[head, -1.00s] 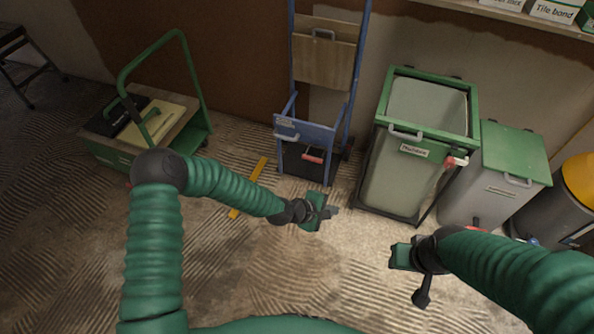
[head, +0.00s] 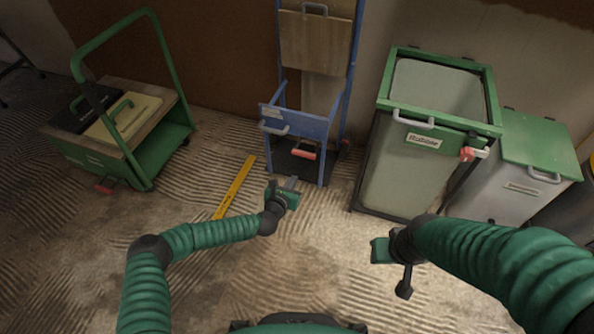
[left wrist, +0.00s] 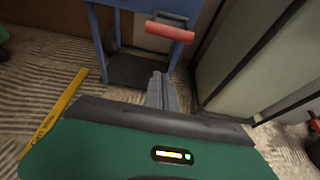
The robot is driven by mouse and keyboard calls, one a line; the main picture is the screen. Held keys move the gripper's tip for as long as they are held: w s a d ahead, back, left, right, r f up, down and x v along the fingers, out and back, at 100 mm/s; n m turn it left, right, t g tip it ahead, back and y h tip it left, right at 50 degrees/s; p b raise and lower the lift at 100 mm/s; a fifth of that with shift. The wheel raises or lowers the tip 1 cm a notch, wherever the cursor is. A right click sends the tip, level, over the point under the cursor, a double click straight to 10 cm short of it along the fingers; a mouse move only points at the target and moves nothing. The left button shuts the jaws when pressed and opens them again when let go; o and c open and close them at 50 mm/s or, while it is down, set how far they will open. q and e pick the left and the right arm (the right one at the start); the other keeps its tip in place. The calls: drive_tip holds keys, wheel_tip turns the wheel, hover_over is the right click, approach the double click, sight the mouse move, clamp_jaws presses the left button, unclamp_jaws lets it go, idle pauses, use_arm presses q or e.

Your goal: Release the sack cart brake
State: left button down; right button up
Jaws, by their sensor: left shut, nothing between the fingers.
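The blue sack cart (head: 298,122) stands upright against the wall with a boarded back. Its red brake lever (head: 303,154) sits low at the front, above the dark toe plate. The lever also shows at the top of the left wrist view (left wrist: 170,31), right of centre. My left gripper (head: 291,183) is shut and empty, in front of and below the lever in the picture and apart from it. Its fingers (left wrist: 161,92) point toward the cart's base in the left wrist view. My right gripper (head: 377,250) is at lower right, away from the cart; its fingers are not clear.
A green platform trolley (head: 160,150) with a red pedal (head: 104,187) stands at left. A rubble bin (head: 410,175) in a green frame with a red catch (head: 467,154) stands close right of the cart. A yellow level (head: 235,188) lies on the ridged floor.

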use_arm(q)
drive_tip(key=f+b+x, duration=0.1)
drive_tip(key=b+x, duration=0.5)
drive_tip(key=x, duration=0.3)
drive_tip(key=r, duration=0.4)
drive_tip(key=shift+w+d+r, duration=0.15)
drive_tip(key=shift+w+r, duration=0.05)
drive_tip(key=shift+r, duration=0.2)
